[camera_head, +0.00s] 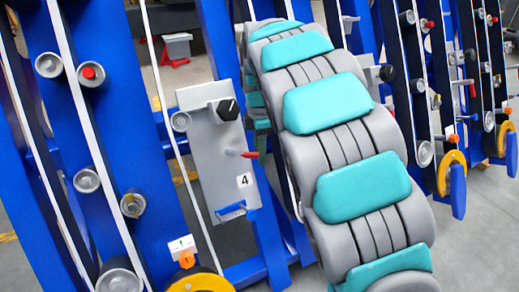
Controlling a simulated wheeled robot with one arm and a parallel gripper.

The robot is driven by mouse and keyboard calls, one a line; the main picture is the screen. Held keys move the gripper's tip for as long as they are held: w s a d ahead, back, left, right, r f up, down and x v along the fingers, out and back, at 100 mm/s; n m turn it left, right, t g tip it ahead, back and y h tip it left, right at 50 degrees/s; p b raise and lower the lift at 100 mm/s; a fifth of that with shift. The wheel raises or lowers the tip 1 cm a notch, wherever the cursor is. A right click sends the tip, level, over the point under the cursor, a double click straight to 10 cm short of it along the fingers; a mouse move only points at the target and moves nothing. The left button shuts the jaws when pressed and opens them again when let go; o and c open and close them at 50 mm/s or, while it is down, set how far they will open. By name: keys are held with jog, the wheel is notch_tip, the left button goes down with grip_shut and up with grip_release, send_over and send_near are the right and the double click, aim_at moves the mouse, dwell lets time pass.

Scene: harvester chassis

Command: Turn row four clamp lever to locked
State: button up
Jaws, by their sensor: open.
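A grey plate (208,160) with a label "4" (244,180) is mounted on the blue frame, left of the middle. A short lever with a red tip (249,154) sticks out of it, pointing to the right. Above the lever is a black knob (228,109) with a white mark on a grey block. A small blue part (232,211) sits at the plate's lower end. I see no locked or unlocked marking that I can read. My gripper is not in view.
A large grey and teal padded shape hides the middle right; I cannot tell whether it is mine. Blue uprights with rollers (87,180), an orange tag (182,245) and yellow rings (452,165) flank it. Grey floor (480,230) shows at the lower right.

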grip_shut()
dwell(0.3)
dwell(1.1)
